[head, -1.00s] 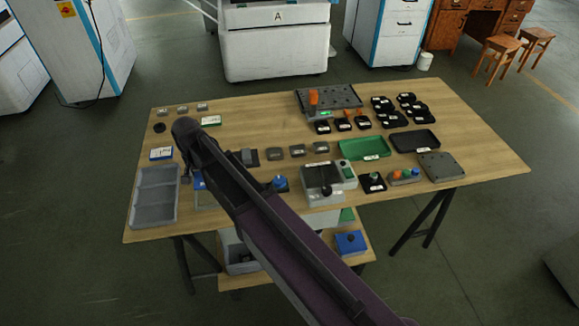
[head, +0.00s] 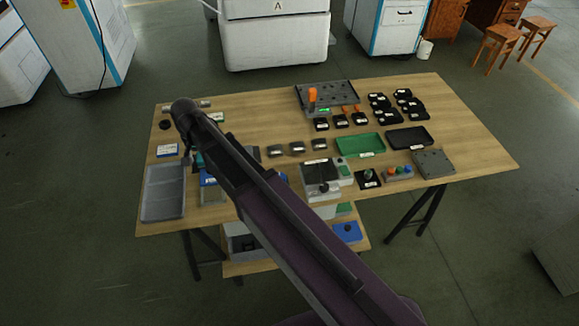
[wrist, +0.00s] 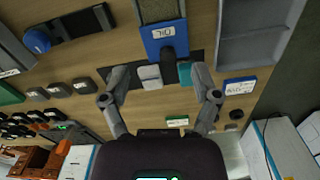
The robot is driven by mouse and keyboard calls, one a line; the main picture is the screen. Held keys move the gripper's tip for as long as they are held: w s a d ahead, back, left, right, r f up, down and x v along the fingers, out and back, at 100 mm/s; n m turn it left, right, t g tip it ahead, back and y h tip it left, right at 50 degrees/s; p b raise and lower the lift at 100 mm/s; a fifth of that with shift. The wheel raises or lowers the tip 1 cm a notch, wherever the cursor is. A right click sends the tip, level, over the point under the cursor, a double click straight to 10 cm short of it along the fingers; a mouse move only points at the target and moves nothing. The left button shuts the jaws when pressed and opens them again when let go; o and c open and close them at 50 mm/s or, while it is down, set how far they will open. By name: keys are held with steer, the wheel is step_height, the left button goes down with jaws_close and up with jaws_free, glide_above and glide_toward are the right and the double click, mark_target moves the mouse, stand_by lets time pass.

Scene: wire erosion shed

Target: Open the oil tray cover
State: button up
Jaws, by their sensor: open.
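In the wrist view, a blue-fronted box with a white label reading "OIL" (wrist: 166,36) is at the top centre. A brownish-grey surface (wrist: 160,9) lies behind the label; I cannot tell whether it is the cover. My gripper (wrist: 160,71) is open, its two fingers spread below the blue front in the picture. A pale grey block (wrist: 149,77) and a teal block (wrist: 186,73) show between the fingers, with a dark rounded part between them. In the head view, my arm hides much of the box, and its blue part (head: 207,180) shows beside the arm.
A grey divided tray (head: 165,194) stands at the table's left edge. A blue-and-white labelled box (head: 167,150) is behind it. A grey device (head: 321,178), a green tray (head: 360,145) and a black tray (head: 409,138) are to the right. The table's far right is clear.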

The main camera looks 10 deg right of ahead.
steer(key=s+d+f+n+b, duration=0.1)
steer(key=s+d, duration=0.3)
steer(key=d, duration=0.9)
steer(key=s+d+f+n+b, duration=0.1)
steer(key=s+d, duration=0.4)
steer(key=d, duration=0.8)
steer(key=shift+f+b, duration=0.6)
steer(key=shift+b, duration=0.3)
steer(key=shift+s, duration=0.15)
steer(key=s+d, duration=0.2)
steer(key=shift+d, duration=0.3)
